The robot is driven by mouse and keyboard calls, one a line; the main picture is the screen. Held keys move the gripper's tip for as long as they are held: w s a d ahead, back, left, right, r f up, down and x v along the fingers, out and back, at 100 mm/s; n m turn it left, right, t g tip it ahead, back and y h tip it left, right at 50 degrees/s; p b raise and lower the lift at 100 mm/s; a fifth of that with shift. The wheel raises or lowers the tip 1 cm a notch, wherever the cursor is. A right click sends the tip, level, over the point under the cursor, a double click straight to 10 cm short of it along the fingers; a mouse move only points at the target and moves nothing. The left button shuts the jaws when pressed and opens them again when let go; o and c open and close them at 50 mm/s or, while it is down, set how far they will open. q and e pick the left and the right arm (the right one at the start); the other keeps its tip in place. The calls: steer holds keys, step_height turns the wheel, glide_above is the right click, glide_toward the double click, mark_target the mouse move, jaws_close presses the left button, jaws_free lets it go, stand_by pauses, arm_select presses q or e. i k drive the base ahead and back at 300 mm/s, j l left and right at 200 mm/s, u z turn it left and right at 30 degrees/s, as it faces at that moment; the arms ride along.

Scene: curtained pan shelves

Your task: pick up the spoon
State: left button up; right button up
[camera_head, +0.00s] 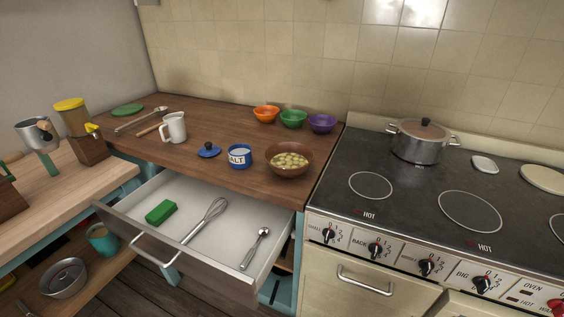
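Several utensils could be the spoon. A long utensil with a small round head (141,119) lies at the back left of the wooden counter. A brown-handled utensil (149,130) lies just in front of it, partly hidden by the white mug. A short metal scoop-like utensil (254,249) lies at the right end of the open drawer (185,235). Neither of my grippers shows in this view.
The drawer also holds a whisk (204,221) and a green block (161,212). The white mug (174,127), salt jar (239,157), blue lid (208,150) and brown bowl (289,162) stand on the counter. A lidded pot (420,147) sits on the stove.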

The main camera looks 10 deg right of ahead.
mark_target(263, 231)
steer(key=k+l+u, duration=0.15)
steer(key=u, duration=0.2)
steer(key=k+u, duration=0.2)
steer(key=u, duration=0.2)
steer(key=k+l+u, duration=0.1)
steer(key=u, duration=0.25)
steer(key=k, duration=0.1)
